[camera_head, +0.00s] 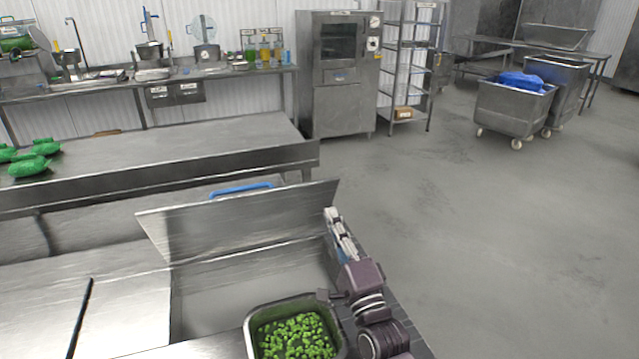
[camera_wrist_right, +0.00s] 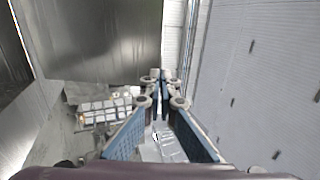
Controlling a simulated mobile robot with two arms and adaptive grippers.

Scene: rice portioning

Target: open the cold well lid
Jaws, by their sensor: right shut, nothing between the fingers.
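The cold well lid (camera_head: 240,222) is a flat steel panel with a blue handle (camera_head: 240,189) showing at its top edge. It is raised, leaning back along the far side of the well. The well (camera_head: 215,297) is open in front of it, with bare steel inside. My right gripper (camera_head: 333,213) is at the lid's right end, its fingers shut and empty. I cannot tell whether it touches the lid. In the right wrist view its fingertips (camera_wrist_right: 165,77) meet, with a steel panel to their left. My left gripper is not in view.
A steel pan of green pieces (camera_head: 251,340) stands at the well's near edge, beside my right arm. A thin black rod (camera_head: 80,318) shows over the worktop at left. A steel table (camera_head: 200,135) with green bags stands behind. Open floor (camera_head: 500,240) lies to the right.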

